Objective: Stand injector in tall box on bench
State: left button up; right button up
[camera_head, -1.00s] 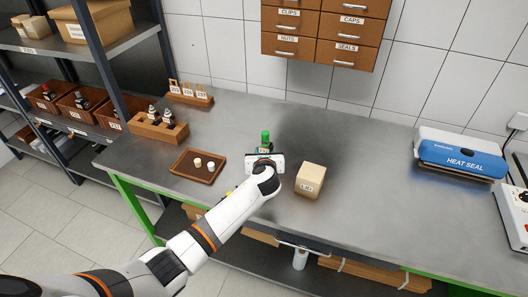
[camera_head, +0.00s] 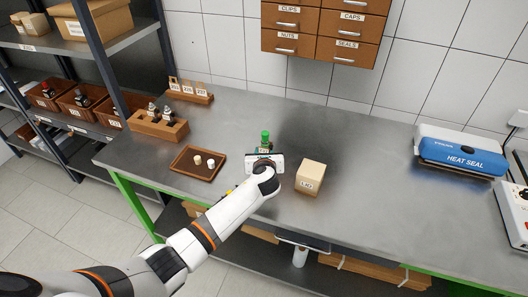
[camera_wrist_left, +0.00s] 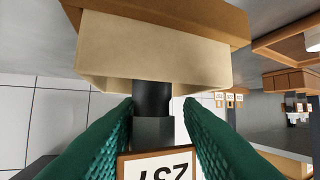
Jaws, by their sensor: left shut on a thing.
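My left gripper (camera_head: 264,150) is above the bench, left of the pale tan box (camera_head: 310,178). It is shut on the injector (camera_head: 265,136), whose bright green top sticks up above the gripper in the head view. In the left wrist view, which looks upside down, the green fingers (camera_wrist_left: 160,130) clasp the injector's dark body (camera_wrist_left: 152,98), with a framed number tag on it. A tan box-like form (camera_wrist_left: 155,48) fills the view beyond the injector's dark end. I cannot tell whether the injector touches it. My right gripper is not in view.
A wooden rack (camera_head: 160,127) of injectors and a tag holder (camera_head: 190,94) stand farther left. A blue heat sealer (camera_head: 460,152) is at right. The bench (camera_head: 370,155) between box and sealer is clear.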

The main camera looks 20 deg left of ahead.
pick_arm(q)
jog(key=o, duration=2.1)
jog(key=shift+c, duration=0.2)
jog(key=shift+s+r, duration=0.1)
jog(key=p+v, duration=0.7)
jog(key=shift+s+p, duration=0.3)
jog(key=shift+s, duration=0.1)
jog(key=shift+d, duration=0.15)
